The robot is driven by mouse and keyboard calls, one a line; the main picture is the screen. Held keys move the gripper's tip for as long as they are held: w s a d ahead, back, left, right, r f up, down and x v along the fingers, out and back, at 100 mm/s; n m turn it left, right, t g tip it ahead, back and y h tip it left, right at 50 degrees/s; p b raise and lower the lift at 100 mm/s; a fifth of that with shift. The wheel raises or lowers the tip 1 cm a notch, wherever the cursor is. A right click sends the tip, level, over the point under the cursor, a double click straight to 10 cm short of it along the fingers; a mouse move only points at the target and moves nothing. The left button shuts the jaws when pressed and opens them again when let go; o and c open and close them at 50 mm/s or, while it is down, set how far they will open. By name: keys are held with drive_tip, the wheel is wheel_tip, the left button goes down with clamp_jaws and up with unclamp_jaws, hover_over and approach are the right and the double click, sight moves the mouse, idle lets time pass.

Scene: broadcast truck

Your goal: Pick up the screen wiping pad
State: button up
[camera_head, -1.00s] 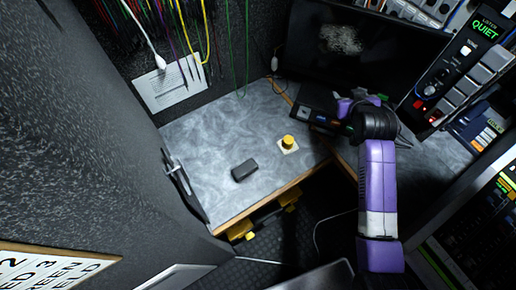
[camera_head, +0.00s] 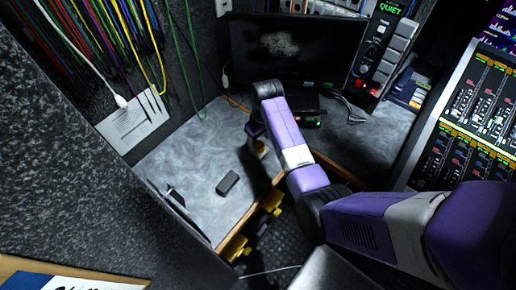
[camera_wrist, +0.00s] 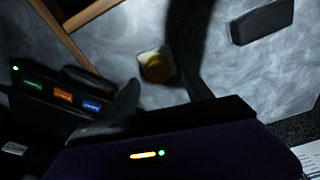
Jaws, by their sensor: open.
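A dark grey block (camera_head: 228,183), which looks like the wiping pad, lies flat on the grey desktop (camera_head: 190,150). It also shows at the top right of the wrist view, as a dark block (camera_wrist: 262,20). My gripper (camera_head: 256,133) hangs over the desk, up and to the right of the block, apart from it. In the wrist view my gripper (camera_wrist: 158,62) has its dark fingers apart, with nothing held between them. The fingers and my wrist hide part of the desk.
A yellow button on a pale base (camera_wrist: 156,66) sits on the desk below my gripper, near the wooden edge. A black device with lit buttons (camera_wrist: 62,97) is beside it. A monitor (camera_head: 285,48) with a pale smudge stands behind. Desk around the block is clear.

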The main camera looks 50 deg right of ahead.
sight(259, 144)
drive_tip(key=shift+w+d+f, duration=0.1)
drive_tip(key=shift+f, duration=1)
drive_tip(key=shift+w+d+f, duration=0.1)
drive_tip(key=shift+f, duration=0.95)
clamp_jaws()
